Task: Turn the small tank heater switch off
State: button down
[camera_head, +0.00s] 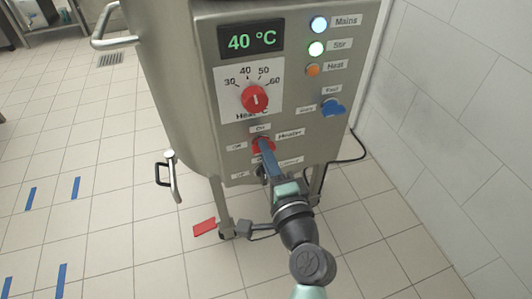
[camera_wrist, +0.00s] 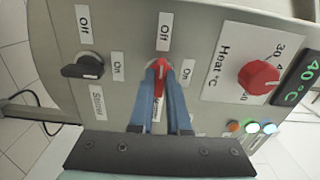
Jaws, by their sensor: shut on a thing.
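The heater switch is a red rotary knob; it shows in the wrist view (camera_wrist: 160,67) and in the head view (camera_head: 262,141). Labels On, Off and Heater surround it. My gripper (camera_wrist: 159,72) is shut on the switch, with its two blue fingers on either side of the red handle; it also shows in the head view (camera_head: 264,150). In the wrist view the handle looks roughly in line with the Off label (camera_wrist: 165,31). The fingers hide part of the knob, so its exact angle is hard to tell. The Heat lamp (camera_head: 313,70) looks dull orange.
The steel tank panel has a 40 °C display (camera_head: 252,39), a red heat dial (camera_head: 255,98) and a blue knob (camera_head: 333,107). A black switch (camera_wrist: 83,67) sits beside the heater switch. A red pedal (camera_head: 204,227) lies on the floor. A tiled wall stands at right.

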jog(key=c, duration=0.9)
grip_release()
jog(key=p+v, duration=0.1)
jog(key=v, duration=1.2)
jog(key=shift+r, duration=0.1)
